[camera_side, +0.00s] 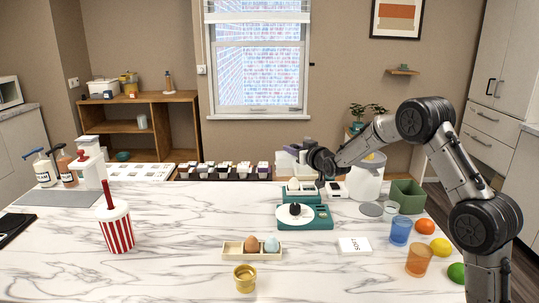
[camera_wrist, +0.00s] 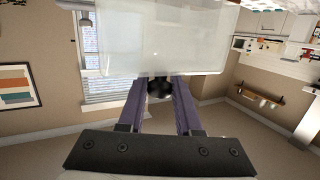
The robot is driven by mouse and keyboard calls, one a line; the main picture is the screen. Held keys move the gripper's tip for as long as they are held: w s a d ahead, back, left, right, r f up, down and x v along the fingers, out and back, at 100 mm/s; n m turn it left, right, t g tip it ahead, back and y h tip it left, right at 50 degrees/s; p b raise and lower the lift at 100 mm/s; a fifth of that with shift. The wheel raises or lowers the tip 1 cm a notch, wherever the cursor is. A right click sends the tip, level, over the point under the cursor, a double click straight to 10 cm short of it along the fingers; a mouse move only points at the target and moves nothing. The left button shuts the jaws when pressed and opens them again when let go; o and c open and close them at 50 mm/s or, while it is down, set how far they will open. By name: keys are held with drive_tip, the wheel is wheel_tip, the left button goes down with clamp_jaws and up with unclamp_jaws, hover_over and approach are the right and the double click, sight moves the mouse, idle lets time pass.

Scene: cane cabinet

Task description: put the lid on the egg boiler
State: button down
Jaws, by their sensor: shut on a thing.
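My gripper (camera_wrist: 160,95) is shut on the black knob (camera_wrist: 160,86) of a translucent lid (camera_wrist: 165,35) in the wrist view. The knob sits between the two purple fingers, and the lid fills the upper middle. In the side view, my gripper (camera_side: 299,152) is at the far side of the counter, its fingers pointing left. A teal appliance with pale egg shapes on top (camera_side: 300,191), which looks like the egg boiler, stands just below my gripper. Its top is uncovered.
A teal device (camera_side: 318,224) with a white dish is in front. An egg tray (camera_side: 238,250), gold cup (camera_side: 245,280), striped cup (camera_side: 118,230) and white card box (camera_side: 354,246) stand nearer. Glasses (camera_side: 400,231) and fruit are at right.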

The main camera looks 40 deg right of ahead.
drive_tip(key=d, duration=0.1)
drive_tip(key=s+d, duration=0.1)
drive_tip(key=d, duration=0.1)
drive_tip(key=shift+s+d+m+h, duration=0.15)
drive_tip(key=shift+m+h, duration=0.15)
drive_tip(key=shift+h, duration=0.1)
drive_tip(key=shift+f, duration=0.9)
drive_tip(key=shift+f, duration=3.2)
idle(3.0)
